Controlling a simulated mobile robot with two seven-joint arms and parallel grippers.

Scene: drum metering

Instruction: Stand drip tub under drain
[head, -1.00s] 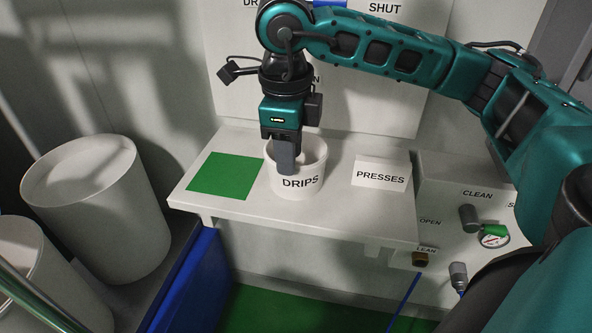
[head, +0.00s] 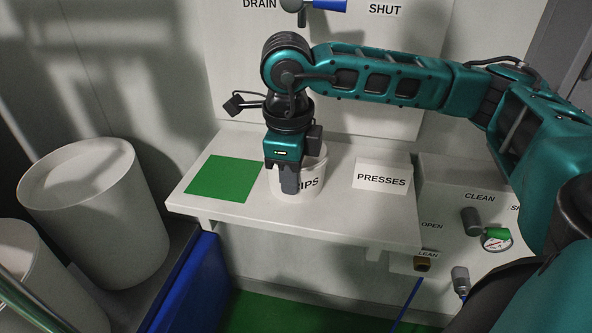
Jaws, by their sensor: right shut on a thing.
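The drip tub (head: 313,178) is a white round tub with a dark label, now partly covered so that only "IPS" reads. It stands on the white shelf (head: 330,222), just right of a green square (head: 225,179). My right gripper (head: 288,188) points down at the tub's near left side and is shut on its wall. The drain (head: 301,6) shows at the top edge, with a blue handle beside it and "DRAIN" and "SHUT" labels. My left gripper is not in view.
A box with a gauge (head: 496,239) and fittings is at the right. White drums (head: 97,209) stand at the left, beside a blue bin (head: 188,284). The green square is bare.

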